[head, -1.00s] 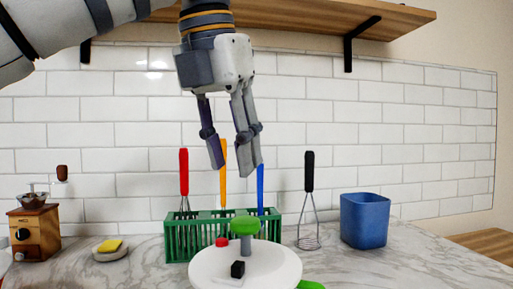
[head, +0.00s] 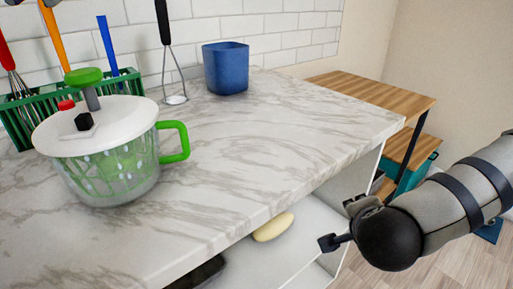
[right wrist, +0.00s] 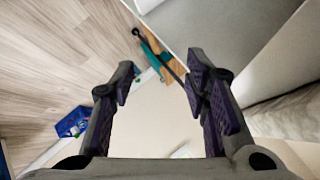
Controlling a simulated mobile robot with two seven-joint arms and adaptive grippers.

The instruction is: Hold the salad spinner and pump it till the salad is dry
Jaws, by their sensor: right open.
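The salad spinner stands upright on the marble counter at the left of the head view. It has a clear bowl (head: 112,178) with green inside, a green side handle (head: 176,142), and a white lid (head: 110,122). A green pump knob (head: 83,77) on a grey stem, a red button (head: 66,104) and a black piece (head: 83,122) are on the lid. My left gripper (head: 32,4) shows only its fingertips, apart, at the top left edge, above the spinner. My right gripper is open and empty in the right wrist view (right wrist: 161,78), away from the spinner, right of the counter.
A green rack (head: 20,122) with several utensils stands behind the spinner. The counter (head: 290,130) is clear right of the spinner. A yellowish object (head: 272,227) lies on the shelf below.

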